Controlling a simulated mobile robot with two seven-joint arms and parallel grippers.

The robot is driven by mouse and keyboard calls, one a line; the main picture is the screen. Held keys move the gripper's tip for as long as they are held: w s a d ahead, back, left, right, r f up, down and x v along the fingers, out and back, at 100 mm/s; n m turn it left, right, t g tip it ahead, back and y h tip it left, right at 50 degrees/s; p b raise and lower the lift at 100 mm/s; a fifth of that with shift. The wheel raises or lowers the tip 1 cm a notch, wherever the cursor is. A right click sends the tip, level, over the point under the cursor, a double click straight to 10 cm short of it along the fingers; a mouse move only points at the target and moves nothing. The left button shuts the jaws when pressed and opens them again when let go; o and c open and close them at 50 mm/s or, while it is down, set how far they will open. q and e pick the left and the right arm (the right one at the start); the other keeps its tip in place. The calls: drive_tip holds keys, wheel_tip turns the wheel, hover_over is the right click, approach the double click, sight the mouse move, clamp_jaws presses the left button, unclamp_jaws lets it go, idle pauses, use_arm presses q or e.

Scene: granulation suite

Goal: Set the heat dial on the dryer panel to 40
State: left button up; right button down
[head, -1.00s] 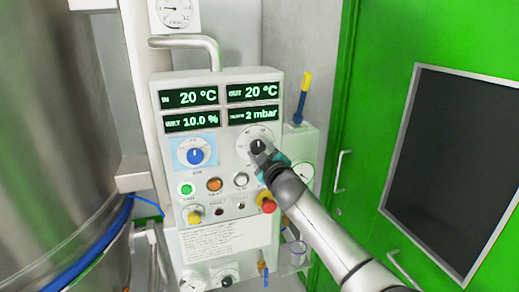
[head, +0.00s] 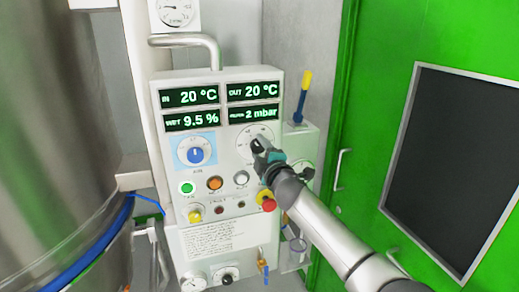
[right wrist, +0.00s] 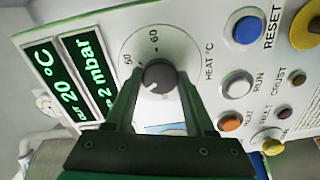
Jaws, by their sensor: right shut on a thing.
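The dryer panel (head: 224,155) is a pale box with green-lit displays in the head view. Its heat dial (head: 257,143) is a dark round knob on a white scale at the upper right, below the displays. The dial (right wrist: 158,75) shows closer in the right wrist view, beside the words HEAT °C, with 60 and 50 legible on its scale. Its setting is too small to read surely. My right gripper (right wrist: 156,84) is shut on the dial, one finger on each side; it also shows in the head view (head: 262,150). My left gripper is out of view.
A blue-knobbed dial (head: 195,155) sits to the left on the panel. Several buttons lie below, with a red knob (head: 268,204) close under my right wrist. A steel vessel (head: 60,120) stands at left, a green door (head: 375,30) at right.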

drive_tip(key=shift+c, duration=1.3)
unclamp_jaws()
drive_tip(key=shift+s, duration=0.1)
drive_tip(key=shift+p+v, duration=0.35)
drive_tip(key=shift+v, duration=0.5)
drive_tip(key=v, duration=1.3)
drive_tip(key=shift+s, duration=0.15)
